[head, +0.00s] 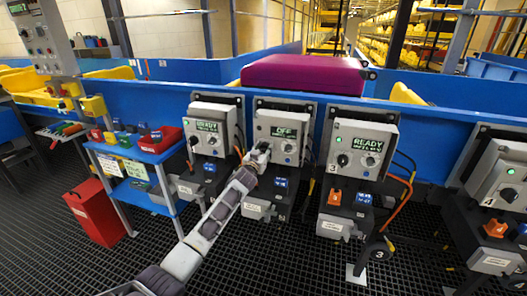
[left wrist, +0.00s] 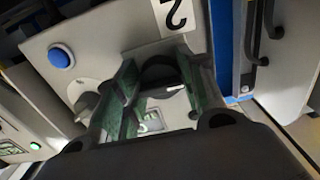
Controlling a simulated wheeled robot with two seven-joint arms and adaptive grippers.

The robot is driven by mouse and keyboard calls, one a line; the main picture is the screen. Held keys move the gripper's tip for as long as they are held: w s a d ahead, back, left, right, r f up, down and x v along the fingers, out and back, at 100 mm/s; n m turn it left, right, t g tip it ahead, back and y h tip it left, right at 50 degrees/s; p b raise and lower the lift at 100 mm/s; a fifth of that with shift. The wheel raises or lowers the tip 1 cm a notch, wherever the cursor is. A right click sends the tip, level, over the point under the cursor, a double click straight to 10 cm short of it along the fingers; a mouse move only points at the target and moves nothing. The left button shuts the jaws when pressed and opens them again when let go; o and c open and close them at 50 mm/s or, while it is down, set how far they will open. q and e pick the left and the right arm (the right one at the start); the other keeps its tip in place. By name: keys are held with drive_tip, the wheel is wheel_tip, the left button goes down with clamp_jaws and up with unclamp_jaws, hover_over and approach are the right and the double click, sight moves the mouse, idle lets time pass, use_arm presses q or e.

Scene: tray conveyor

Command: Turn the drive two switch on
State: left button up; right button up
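The drive two box (head: 283,133) is grey, and its screen (head: 286,132) reads OFF. The upside-down 2 label (left wrist: 175,14) on it shows in the left wrist view. My left gripper (head: 258,154) is at the box's lower left, over the switch, which it mostly hides in the head view. In the left wrist view the black round switch (left wrist: 158,76) with a white mark lies between the green-padded fingers of my left gripper (left wrist: 158,92). The fingers stand apart on either side of it; contact is unclear. My right gripper is not in view.
Neighbouring drive boxes (head: 208,128) and (head: 364,146) read READY; another box (head: 500,177) stands far right. A blue button (left wrist: 61,57) and a grey knob (left wrist: 86,101) sit beside my fingers. A blue shelf (head: 150,155) and red bin (head: 95,213) stand left.

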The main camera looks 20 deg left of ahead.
use_arm(q)
drive_tip(key=shift+c, duration=1.2)
